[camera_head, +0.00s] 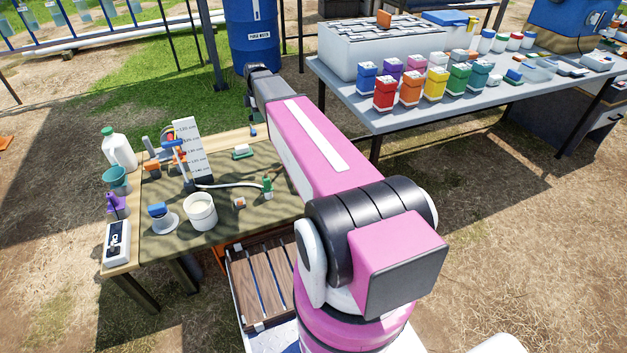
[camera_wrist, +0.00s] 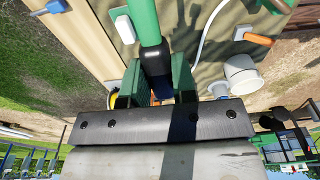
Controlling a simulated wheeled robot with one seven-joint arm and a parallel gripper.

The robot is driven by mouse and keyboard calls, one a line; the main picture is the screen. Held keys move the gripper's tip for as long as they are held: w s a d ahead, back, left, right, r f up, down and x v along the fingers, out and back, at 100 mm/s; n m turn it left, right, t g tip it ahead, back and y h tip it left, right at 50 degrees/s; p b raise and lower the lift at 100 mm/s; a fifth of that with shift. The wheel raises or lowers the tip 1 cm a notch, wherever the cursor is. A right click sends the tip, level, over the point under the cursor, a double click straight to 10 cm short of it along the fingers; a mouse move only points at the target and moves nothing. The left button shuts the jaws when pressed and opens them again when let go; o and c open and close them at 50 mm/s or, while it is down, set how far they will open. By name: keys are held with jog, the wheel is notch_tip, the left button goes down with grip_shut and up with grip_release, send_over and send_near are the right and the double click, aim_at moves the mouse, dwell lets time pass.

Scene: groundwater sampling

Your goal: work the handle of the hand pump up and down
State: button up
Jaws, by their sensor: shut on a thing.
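In the head view, my pink arm reaches across the right side of the sampling table and hides my gripper, the handle and most or all of the pump body. I cannot tell how high the handle stands.
The sampling table (camera_head: 165,250) carries a white bucket (camera_head: 201,213), a scale board (camera_head: 190,150), a white jug (camera_head: 119,150) and a pale hose (camera_head: 230,185). The bucket also shows in the wrist view (camera_wrist: 243,73). A grey table (camera_head: 440,112) with colored bottles stands right of my arm. A blue barrel (camera_head: 252,38) stands behind.

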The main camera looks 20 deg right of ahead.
jog(key=d+r+y, duration=0.1)
jog(key=r+y, duration=0.1)
jog(key=d+r+y, duration=0.1)
jog(key=r+y, duration=0.1)
jog(key=d+r+y, duration=0.1)
jog(key=r, duration=0.2)
jog(key=shift+d+y, duration=0.4)
jog(key=shift+r+y, duration=0.3)
jog(key=shift+r, duration=0.15)
